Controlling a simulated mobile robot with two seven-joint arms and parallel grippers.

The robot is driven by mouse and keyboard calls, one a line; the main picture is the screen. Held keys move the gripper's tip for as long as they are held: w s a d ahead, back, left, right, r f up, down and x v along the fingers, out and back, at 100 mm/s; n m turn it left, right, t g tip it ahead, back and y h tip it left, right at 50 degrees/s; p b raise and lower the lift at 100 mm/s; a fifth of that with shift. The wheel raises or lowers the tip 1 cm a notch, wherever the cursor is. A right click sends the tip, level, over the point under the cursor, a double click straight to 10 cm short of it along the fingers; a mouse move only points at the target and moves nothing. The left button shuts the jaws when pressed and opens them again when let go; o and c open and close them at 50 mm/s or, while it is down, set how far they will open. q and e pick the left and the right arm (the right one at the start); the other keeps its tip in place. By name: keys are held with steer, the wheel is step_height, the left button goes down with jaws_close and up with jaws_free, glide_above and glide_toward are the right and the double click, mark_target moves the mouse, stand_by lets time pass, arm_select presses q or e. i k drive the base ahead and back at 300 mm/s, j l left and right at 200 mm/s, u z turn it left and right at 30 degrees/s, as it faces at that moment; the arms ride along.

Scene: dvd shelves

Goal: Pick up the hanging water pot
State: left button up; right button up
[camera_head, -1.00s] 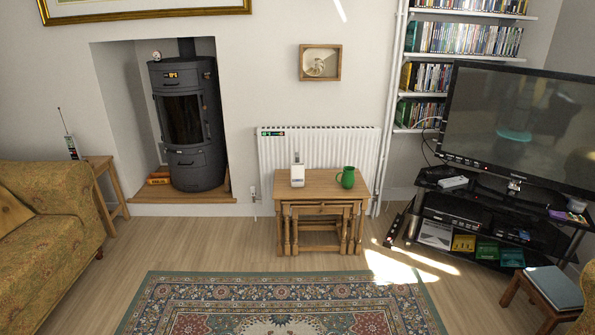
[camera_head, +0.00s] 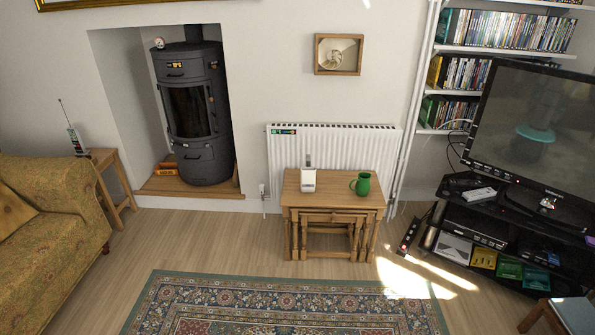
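A small green pot with a handle on its left side (camera_head: 361,184) stands upright on the right part of the small wooden table (camera_head: 334,200). I cannot tell for certain whether it is the hanging water pot; I see no pot that hangs. Neither of my grippers is in view.
A white device (camera_head: 308,181) stands left of the green pot on the same table. A radiator (camera_head: 285,150) is behind the table. A patterned rug (camera_head: 285,305) lies in front, with bare floor between. A sofa (camera_head: 45,225) is at left and a TV stand (camera_head: 500,235) at right.

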mark_target(307, 174)
steer(key=i+l+u, duration=0.2)
steer(key=i+l, duration=0.25)
steer(key=i, duration=0.25)
steer(key=i+l+u, duration=0.25)
steer(key=i+l, duration=0.25)
steer(key=i, duration=0.15)
